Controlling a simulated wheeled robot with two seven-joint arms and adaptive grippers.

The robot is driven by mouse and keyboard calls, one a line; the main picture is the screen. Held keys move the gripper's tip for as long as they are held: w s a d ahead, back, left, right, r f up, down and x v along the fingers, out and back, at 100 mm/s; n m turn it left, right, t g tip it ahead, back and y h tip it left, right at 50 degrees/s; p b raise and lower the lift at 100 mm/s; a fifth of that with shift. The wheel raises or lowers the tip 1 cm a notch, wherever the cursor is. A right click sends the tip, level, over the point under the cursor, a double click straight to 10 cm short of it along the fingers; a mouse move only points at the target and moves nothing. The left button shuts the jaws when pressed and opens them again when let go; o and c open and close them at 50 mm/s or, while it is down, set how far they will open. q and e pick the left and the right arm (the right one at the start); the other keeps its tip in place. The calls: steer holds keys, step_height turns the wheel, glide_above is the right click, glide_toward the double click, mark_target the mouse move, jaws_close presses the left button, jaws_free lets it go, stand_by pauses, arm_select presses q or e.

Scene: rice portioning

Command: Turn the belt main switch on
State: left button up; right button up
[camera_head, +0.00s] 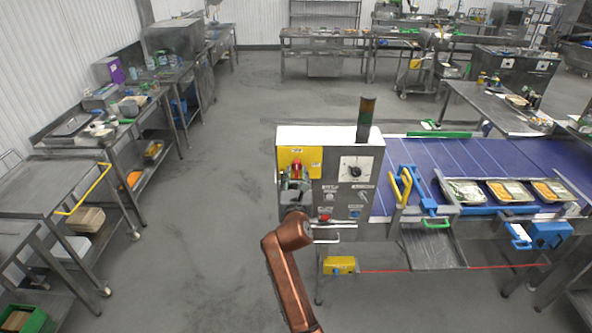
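A grey control box (335,150) with a white top stands at the left end of the blue conveyor belt (455,155). Its front has a yellow plate (312,156) with a red knob (296,166), which looks like the main switch. To the right is a round black dial (355,171) on a white square. My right gripper (295,183) is right in front of the yellow plate, just below the red knob, and hides the plate's lower part. I cannot tell whether it touches the knob or whether its fingers are open. My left gripper is not in view.
A dark signal tower (366,118) stands on the box. A red button (324,217) and a handle (326,240) are low on its front. Food trays (510,191) lie by the belt's front edge. A yellow pedal box (339,265) is below. The floor to the left is clear.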

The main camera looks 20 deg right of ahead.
steer(key=shift+x, duration=0.9)
steer(key=shift+c, duration=0.3)
jaws_close()
